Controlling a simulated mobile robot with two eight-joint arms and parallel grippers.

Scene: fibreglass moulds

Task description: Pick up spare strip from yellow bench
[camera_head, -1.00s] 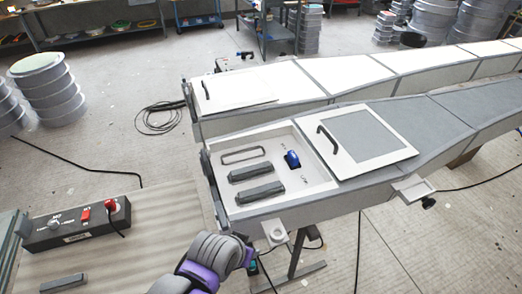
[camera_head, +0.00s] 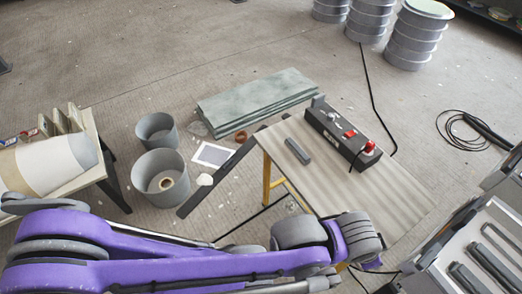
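The spare strip (camera_head: 298,151) is a short dark grey bar. It lies flat on the wood-grained top of the yellow bench (camera_head: 385,196), towards its left edge and beside a black switch box. The bench has yellow legs, partly seen below its left edge. My purple and grey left arm comes in from the left across the bottom of the view and ends in a grey ribbed joint over the bench's near edge. Its fingers are hidden or out of view. The strip is clear of the arm. My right gripper is not in view.
The black box (camera_head: 342,137) with red switches stands on the bench's far part. Grey-green sheets (camera_head: 258,100) lie behind the bench. Two grey buckets (camera_head: 160,178) stand on the floor to the left. A mould tray (camera_head: 490,240) with dark bars is at lower right.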

